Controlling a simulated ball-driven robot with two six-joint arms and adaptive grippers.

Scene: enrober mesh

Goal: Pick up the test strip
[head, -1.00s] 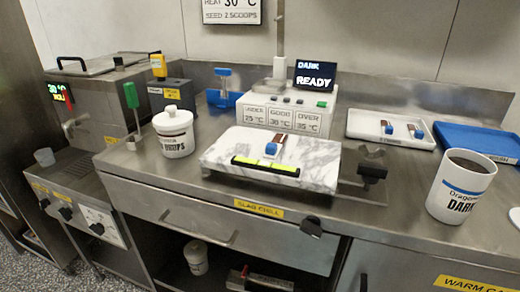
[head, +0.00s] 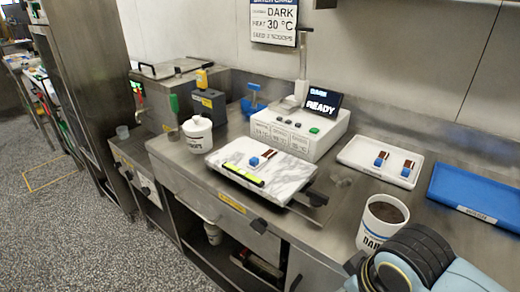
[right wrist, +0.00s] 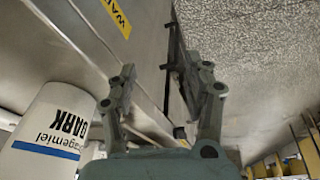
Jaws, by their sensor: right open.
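A dark brown strip with a blue grip (head: 256,161) lies on the white marble slab (head: 290,180) in the head view. Two similar brown strips with blue grips (head: 381,159) lie on a white tray (head: 358,168) further right. I cannot tell from their looks which one is the test strip. My right gripper (right wrist: 157,80) is open and empty in the right wrist view, with steel cabinet fronts and floor beyond it and no strip between its fingers. Its fingers do not show in the head view, only part of my right arm at bottom right. My left gripper is not in view.
A mug of dark chocolate (head: 372,238) stands near the counter's front edge, close to my right arm; it also shows in the right wrist view (right wrist: 35,150). A white lidded pot (head: 197,140) is left of the slab. A control box (head: 290,135) reads READY. A blue tray (head: 470,190) is at right.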

